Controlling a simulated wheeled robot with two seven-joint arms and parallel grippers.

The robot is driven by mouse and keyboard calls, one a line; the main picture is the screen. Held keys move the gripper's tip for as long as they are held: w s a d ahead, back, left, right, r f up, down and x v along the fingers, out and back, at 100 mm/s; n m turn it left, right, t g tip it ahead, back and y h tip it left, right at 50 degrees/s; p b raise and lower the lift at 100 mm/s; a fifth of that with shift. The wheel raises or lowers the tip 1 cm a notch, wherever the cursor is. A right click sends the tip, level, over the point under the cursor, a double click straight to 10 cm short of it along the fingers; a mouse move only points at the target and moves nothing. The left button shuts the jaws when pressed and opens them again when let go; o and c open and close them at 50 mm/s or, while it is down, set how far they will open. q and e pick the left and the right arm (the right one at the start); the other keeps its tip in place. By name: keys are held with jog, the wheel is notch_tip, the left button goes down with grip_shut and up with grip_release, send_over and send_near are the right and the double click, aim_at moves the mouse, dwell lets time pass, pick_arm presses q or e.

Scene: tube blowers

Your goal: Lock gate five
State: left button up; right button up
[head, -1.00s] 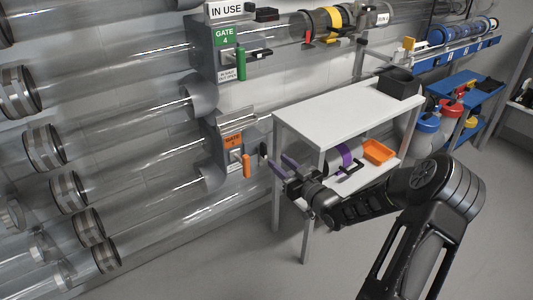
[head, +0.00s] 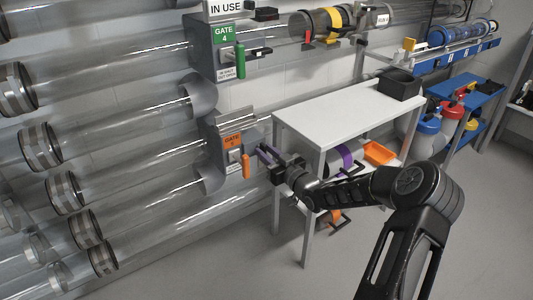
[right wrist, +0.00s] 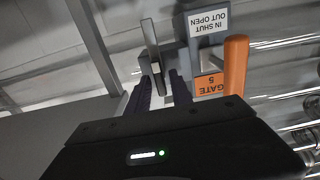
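Gate five is a grey housing with an orange label (head: 232,141) and an orange handle (head: 246,167) on the lower tube. In the right wrist view, its label (right wrist: 209,84) reads upside down below a white "in shut, out open" plate (right wrist: 208,22), with the orange handle (right wrist: 236,65) at right. My right gripper (head: 266,155) is just right of the orange handle, its purple fingers pointing at the gate. In the wrist view the fingers (right wrist: 156,88) are apart, with a metal bar (right wrist: 151,45) ahead, in line with the gap. Contact cannot be told. My left gripper is out of view.
Gate four (head: 224,36), with a green handle (head: 240,62), is above under an "in use" sign. A white table (head: 340,115) stands right of the gate, close to my right arm, with a black bin (head: 399,84) on top and an orange tray (head: 379,152) below.

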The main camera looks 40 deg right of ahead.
grip_shut()
dwell(1.1)
